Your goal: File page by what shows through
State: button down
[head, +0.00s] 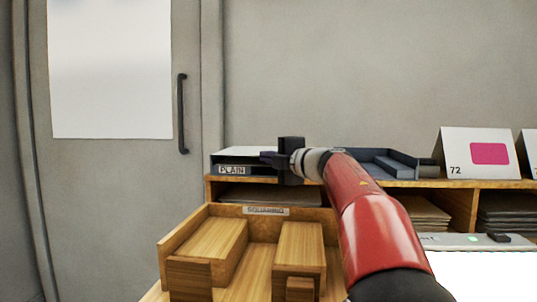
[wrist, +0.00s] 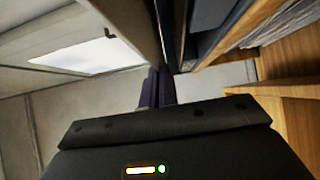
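A pale page (head: 245,151) lies flat over the tray labelled PLAIN (head: 212,165) on the shelf top at the left. My gripper (head: 268,157) is at the right end of this tray, level with its top. In the wrist view its two fingers (wrist: 157,88) are close together at the edge of the pale sheet (wrist: 132,25), and it looks shut on it. The tips and the page's far end are partly hidden. A dark open tray (head: 385,162) stands to the right, partly behind my arm.
A wooden holder (head: 175,240) with blocks stands in front; its label (head: 266,211) is not readable. A card marked 72 with a pink patch (head: 489,153) stands on the shelf at right. Paper stacks (head: 424,212) fill the cubbies below. A bright white surface (head: 485,280) lies at lower right.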

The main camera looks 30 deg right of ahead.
jog(key=shift+f, duration=0.2)
jog(key=c, duration=1.6)
grip_release()
jog(key=v, duration=0.7)
jog(key=shift+s+b, duration=0.3)
jog(key=shift+s, duration=0.1)
